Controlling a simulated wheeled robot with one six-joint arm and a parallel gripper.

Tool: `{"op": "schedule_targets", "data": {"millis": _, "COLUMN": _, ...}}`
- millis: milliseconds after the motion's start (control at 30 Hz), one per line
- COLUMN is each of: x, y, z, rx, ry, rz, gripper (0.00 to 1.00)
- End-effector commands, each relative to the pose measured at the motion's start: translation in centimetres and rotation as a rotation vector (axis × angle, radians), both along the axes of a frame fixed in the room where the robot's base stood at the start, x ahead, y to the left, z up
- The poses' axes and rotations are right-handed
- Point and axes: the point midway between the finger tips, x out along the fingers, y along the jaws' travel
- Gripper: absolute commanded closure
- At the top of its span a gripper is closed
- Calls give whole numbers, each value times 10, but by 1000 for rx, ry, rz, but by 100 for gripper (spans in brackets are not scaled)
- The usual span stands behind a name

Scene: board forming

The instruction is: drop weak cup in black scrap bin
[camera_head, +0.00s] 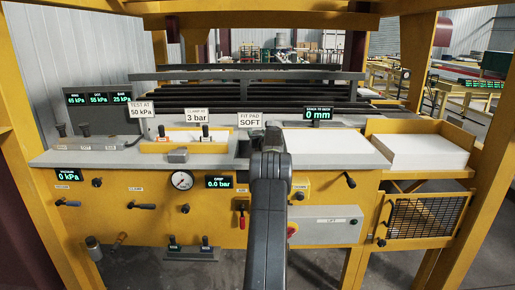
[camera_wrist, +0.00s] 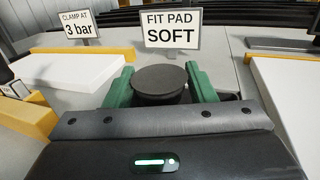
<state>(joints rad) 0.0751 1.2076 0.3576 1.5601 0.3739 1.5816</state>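In the wrist view, a round black cup (camera_wrist: 160,80) with a flat top sits between the two green fingers of my gripper (camera_wrist: 161,73). The fingers appear to touch its sides, one on the left and one on the right. I cannot pick out the black scrap bin for sure; a dark patch shows behind the right finger in the wrist view.
A white board stack (camera_head: 325,141) lies right of my gripper, and another (camera_head: 425,152) sits in a yellow tray farther right. A "CLAMP AT 3 bar" sign (camera_head: 196,115) stands left over a white pad. Dark rollers run behind.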

Motion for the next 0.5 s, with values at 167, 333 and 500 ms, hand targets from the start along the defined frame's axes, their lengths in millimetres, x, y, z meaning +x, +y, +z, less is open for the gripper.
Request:
{"op": "schedule_targets", "data": {"millis": 167, "x": 0, "y": 0, "z": 0, "rx": 0, "ry": 0, "rz": 0, "gripper": 38}}
{"op": "schedule_targets", "data": {"millis": 333, "x": 0, "y": 0, "z": 0, "rx": 0, "ry": 0, "rz": 0, "gripper": 38}}
{"op": "schedule_targets", "data": {"millis": 500, "x": -7, "y": -3, "z": -2, "rx": 0, "ry": 1, "rz": 0, "gripper": 38}}
